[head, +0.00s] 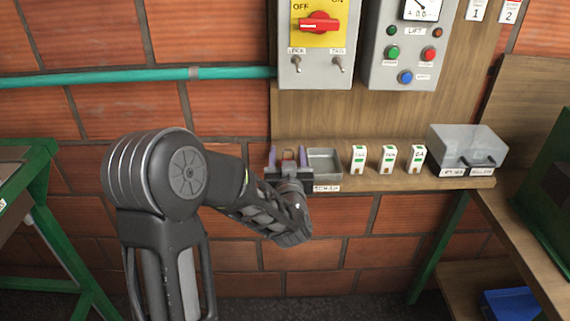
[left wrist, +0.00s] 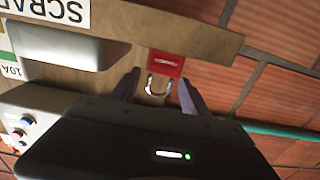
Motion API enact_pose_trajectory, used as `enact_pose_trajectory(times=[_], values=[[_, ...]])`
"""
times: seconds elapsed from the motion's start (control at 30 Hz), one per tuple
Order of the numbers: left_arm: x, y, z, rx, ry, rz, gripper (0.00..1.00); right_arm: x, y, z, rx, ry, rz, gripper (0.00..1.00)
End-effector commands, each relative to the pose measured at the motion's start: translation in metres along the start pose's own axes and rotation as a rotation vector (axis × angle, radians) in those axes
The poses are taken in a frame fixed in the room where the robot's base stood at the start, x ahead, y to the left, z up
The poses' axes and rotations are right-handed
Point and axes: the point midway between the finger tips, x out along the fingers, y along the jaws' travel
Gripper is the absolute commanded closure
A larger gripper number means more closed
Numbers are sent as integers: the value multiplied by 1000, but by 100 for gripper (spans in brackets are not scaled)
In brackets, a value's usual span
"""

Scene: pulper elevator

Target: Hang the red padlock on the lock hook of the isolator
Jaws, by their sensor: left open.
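The red padlock (left wrist: 166,64) lies on the wooden shelf, with its silver shackle towards my gripper in the left wrist view. In the head view only part of the padlock (head: 289,155) shows, behind my left gripper (head: 289,160). My left gripper (left wrist: 158,90) is open, and its two fingers reach along either side of the shackle; I cannot tell whether they touch it. The isolator (head: 317,45) is on the board above the shelf, with a red handle on a yellow plate. Its lock hook (head: 296,64) is under the LOCK label. My right gripper is not in view.
A metal tray (head: 325,165) stands just right of my left gripper. Several white-green fuses (head: 389,159) and a clear box (head: 467,150) stand further right on the shelf (head: 400,183). A push-button panel (head: 410,50) is beside the isolator. A green pipe (head: 130,77) crosses the brick wall.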

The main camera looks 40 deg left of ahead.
Motion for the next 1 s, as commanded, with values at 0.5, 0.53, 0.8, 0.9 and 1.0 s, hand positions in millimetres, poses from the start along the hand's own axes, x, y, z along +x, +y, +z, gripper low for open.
enact_pose_trajectory(times=[0.5, 0.53, 0.8, 0.9, 1.0], values=[[0, 0, 0, 0, 0, 0, 57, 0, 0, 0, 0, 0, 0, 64], [0, 0, 0, 0, 0, 0, 59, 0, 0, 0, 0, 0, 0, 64], [0, 0, 0, 0, 0, 0, 82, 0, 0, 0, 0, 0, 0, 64], [0, 0, 0, 0, 0, 0, 90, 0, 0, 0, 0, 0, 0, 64], [0, 0, 0, 0, 0, 0, 98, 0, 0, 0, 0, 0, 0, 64]])
